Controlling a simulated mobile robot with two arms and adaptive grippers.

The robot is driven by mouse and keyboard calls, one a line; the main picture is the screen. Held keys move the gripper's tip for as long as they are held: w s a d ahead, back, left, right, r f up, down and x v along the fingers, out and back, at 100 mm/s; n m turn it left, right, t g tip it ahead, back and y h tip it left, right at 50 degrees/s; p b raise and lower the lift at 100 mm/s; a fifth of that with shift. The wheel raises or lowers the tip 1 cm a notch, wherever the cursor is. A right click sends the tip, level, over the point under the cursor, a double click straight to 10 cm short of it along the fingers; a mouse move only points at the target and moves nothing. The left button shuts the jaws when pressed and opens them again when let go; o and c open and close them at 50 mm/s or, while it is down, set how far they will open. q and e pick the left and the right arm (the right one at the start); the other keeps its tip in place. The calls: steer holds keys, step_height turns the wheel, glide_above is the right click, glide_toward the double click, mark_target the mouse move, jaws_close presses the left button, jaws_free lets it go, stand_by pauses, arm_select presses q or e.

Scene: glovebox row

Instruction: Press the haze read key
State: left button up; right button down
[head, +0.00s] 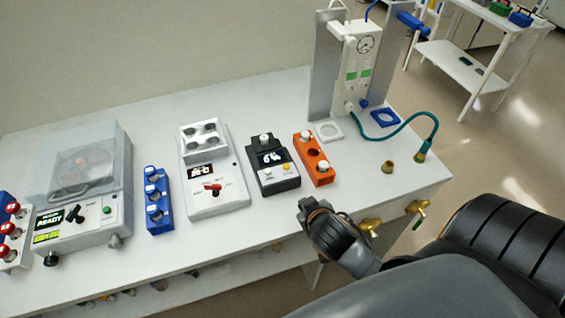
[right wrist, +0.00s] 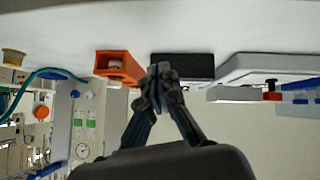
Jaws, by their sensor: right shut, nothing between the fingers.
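A dark meter (head: 272,178) with a lit display stands on the bench between a white dial unit and an orange rack. Its front has a pale key (head: 267,174) and a yellow button (head: 286,166); a white-capped vial sits on top. I cannot read which key is for haze. My right gripper (head: 305,205) is shut and empty, in front of the meter and to its right, apart from it. In the right wrist view the shut fingertips (right wrist: 161,70) overlap the left end of the dark meter (right wrist: 190,66); its keys are hidden there. My left gripper is not in view.
The orange rack (head: 324,177) stands right of the meter. The white unit (head: 214,185) with a red dial stands left, then a blue rack (head: 153,214) and a clear-lidded machine (head: 90,190). Brass valves (head: 370,225) project near the bench front. Bench in front of the meter is clear.

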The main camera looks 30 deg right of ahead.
steer(key=w+d+r+n+t, duration=0.1)
steer(key=w+d+r+t, duration=0.1)
steer(key=w+r+t, duration=0.75)
steer(key=w+a+r+n+g+y, duration=0.35)
steer(key=a+r+n+y, duration=0.55)
steer(key=r+n+y, duration=0.3)
steer(key=d+f+n+g+h, duration=0.1)
steer(key=d+f+g+h, duration=0.3)
steer(key=d+f, duration=0.5)
steer(key=d+g+p, duration=0.1)
steer(key=g, duration=0.1)
steer(key=shift+w+d+f+n+g, duration=0.2)
steer(key=shift+d+n+g, duration=0.1)
steer(key=shift+n+g, duration=0.1)
steer(key=shift+f, duration=0.1)
